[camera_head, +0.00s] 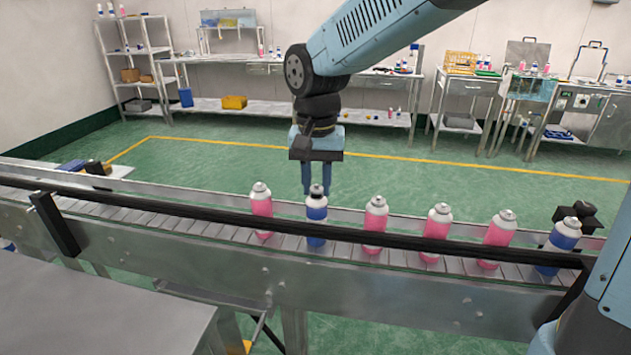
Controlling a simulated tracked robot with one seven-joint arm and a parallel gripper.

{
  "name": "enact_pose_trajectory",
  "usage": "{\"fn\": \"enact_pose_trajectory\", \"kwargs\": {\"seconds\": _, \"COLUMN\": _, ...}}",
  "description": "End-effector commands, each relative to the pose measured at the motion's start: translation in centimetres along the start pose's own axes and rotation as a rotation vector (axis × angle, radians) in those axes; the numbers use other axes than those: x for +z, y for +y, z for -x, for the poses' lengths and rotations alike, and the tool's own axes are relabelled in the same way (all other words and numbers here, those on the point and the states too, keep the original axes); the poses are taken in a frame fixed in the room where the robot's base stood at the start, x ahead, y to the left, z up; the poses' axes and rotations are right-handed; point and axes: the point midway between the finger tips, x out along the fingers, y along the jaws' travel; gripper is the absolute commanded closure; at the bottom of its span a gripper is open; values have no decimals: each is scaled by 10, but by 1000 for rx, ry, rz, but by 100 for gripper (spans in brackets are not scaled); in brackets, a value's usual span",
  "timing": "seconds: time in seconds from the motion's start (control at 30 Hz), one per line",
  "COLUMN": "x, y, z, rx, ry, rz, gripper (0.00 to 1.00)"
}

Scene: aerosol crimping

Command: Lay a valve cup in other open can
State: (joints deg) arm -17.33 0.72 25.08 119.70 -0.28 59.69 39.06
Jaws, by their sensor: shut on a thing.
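My gripper (316,190) points straight down over the conveyor, its two blue fingers just above the top of a blue can (316,229). A small dark piece (316,191), likely the valve cup, shows between the fingertips at the can's mouth. I cannot tell whether it touches the can. The blue can stands upright between a pink can (261,208) on its left and another pink can (375,222) on its right. More pink cans (437,231) and a second blue can (558,245) stand further right, with greyish tops.
A black rail (190,213) runs along the near side of the conveyor, in front of the cans. The conveyor's rollers (150,222) are bare to the left. A metal table (110,315) fills the lower left. Workbenches stand far back.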

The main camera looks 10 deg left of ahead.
Motion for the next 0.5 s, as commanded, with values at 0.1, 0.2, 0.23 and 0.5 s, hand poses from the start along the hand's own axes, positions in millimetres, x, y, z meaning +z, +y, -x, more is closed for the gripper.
{"fn": "enact_pose_trajectory", "kwargs": {"seconds": 0.1, "x": 0, "y": 0, "z": 0, "rx": 0, "ry": 0, "rz": 0, "gripper": 100}}
{"fn": "enact_pose_trajectory", "kwargs": {"seconds": 0.2, "x": 0, "y": 0, "z": 0, "rx": 0, "ry": 0, "rz": 0, "gripper": 68}}
{"fn": "enact_pose_trajectory", "kwargs": {"seconds": 0.23, "x": 0, "y": 0, "z": 0, "rx": 0, "ry": 0, "rz": 0, "gripper": 66}}
{"fn": "enact_pose_trajectory", "kwargs": {"seconds": 0.5, "x": 0, "y": 0, "z": 0, "rx": 0, "ry": 0, "rz": -1, "gripper": 43}}
